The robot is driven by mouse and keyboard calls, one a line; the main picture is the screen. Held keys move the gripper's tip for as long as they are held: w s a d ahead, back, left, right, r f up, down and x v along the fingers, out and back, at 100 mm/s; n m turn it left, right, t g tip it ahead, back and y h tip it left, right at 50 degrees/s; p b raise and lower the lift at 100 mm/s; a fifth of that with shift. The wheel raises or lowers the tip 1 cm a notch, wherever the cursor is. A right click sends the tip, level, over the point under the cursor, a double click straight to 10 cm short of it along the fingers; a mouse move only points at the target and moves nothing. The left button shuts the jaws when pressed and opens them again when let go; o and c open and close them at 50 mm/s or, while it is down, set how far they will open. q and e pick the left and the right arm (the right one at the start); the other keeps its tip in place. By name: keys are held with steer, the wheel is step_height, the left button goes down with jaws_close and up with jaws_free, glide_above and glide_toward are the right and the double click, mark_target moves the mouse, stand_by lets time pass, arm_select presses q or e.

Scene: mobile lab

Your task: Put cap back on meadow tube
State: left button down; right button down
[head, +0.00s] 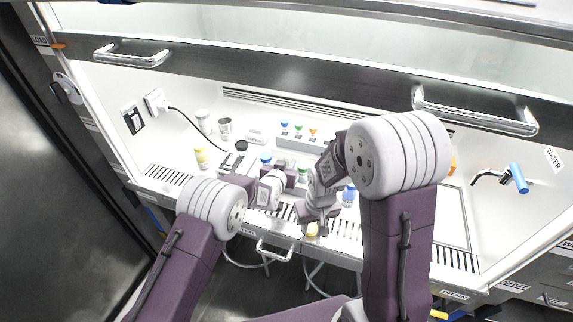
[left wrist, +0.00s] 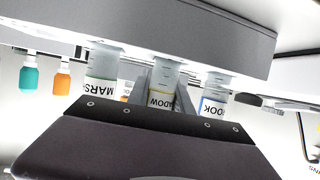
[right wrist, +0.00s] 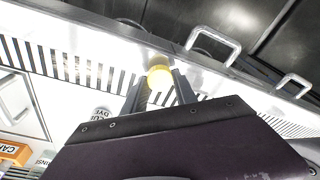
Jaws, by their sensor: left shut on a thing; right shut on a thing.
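The meadow tube (left wrist: 162,97), clear with a yellow line and a label reading "...ADOW", stands in a grey rack (left wrist: 190,40) in the left wrist view, which looks upside down. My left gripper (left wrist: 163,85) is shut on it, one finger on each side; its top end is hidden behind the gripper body. In the head view my left gripper (head: 284,180) is at the rack and hides the tube. My right gripper (head: 312,222) is shut on the yellow cap (right wrist: 160,76), held near the bench's front edge, apart from the tube. The cap also shows in the head view (head: 312,230).
A marsh tube (left wrist: 102,88) and a brook tube (left wrist: 214,103) stand close beside the meadow tube. Small colour-capped bottles (head: 299,130) stand behind. A drawer handle (head: 274,250) is below the front edge.

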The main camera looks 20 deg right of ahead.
arm_select(q)
steer(key=c, duration=1.1)
jaws_free()
steer(key=shift+w+f, duration=0.1)
steer(key=shift+f, duration=0.05)
steer(key=shift+c, duration=0.2)
steer(key=shift+r+p, duration=0.35)
steer(key=shift+p, duration=0.05)
steer(key=v, duration=1.2)
steer(key=shift+b, duration=0.35)
steer(key=shift+f, duration=0.1)
